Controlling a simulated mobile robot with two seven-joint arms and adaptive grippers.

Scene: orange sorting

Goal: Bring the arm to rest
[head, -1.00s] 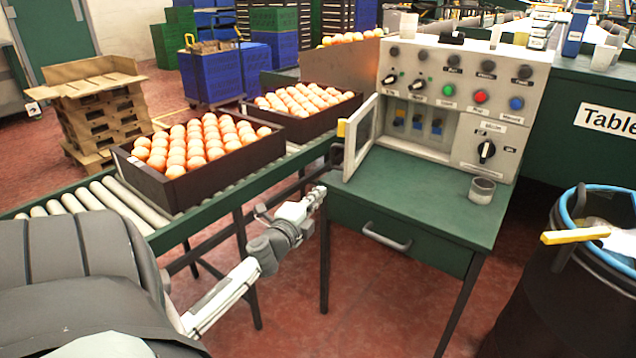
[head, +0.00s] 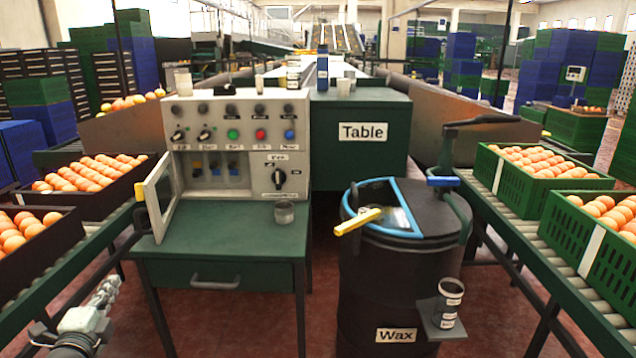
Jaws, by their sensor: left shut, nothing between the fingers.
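My left gripper (head: 108,286) shows at the bottom left of the head view, shut and empty. It is held in the open air left of the green desk (head: 222,240), apart from the desk and from the dark crates of oranges. Part of my left arm shows below it, cut off by the picture's bottom edge. My right gripper is out of view.
The grey control panel (head: 215,108), with its small door (head: 160,195) open, stands on the desk. A black wax barrel (head: 392,290) stands to its right. Dark orange crates (head: 100,205) line the left conveyor; green crates (head: 500,185) line the right one.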

